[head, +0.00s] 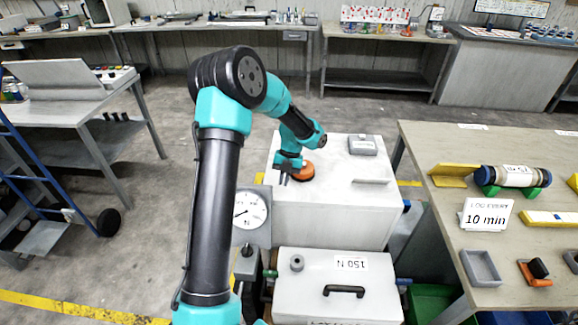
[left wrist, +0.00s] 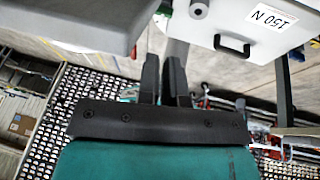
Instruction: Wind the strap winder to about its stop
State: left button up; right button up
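My left gripper (head: 287,174) hangs over the top of a white box (head: 330,215) in the head view, next to an orange disc (head: 302,173). I cannot tell whether they touch. In the left wrist view its two dark fingers (left wrist: 164,75) stand a narrow gap apart with nothing visible between them. A round dial marked N (head: 249,210) stands left of the boxes, with a small dark knob (head: 247,251) below it. I cannot tell for sure which part is the strap winder. My right gripper is out of view.
A nearer white case bears a 150 N card (head: 351,263), which also shows in the left wrist view (left wrist: 271,18), and a black handle (head: 343,291). A grey block (head: 362,145) sits on the far box. A bench (head: 430,140) with a 10 min card (head: 486,214) stands right.

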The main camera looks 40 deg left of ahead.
pick_arm(q)
jog(key=shift+w+n+y, duration=0.1)
jog(key=shift+n+y, duration=0.2)
jog(key=shift+n, duration=0.3)
grip_shut()
jog(key=w+d+r+n+t+y, duration=0.1)
jog(key=w+n+y, duration=0.3)
jog(key=n, duration=0.9)
jog(key=w+d+r+n+t+y, duration=0.1)
jog(key=w+d+n+t+y, duration=0.2)
jog(key=n, duration=1.1)
jog(key=w+t+y, duration=0.1)
jog(key=w+y, duration=0.1)
jog(key=w, duration=0.1)
jog(key=shift+w+d+r+n, duration=0.3)
jog(key=shift+w+d, duration=0.05)
jog(key=shift+a, duration=0.1)
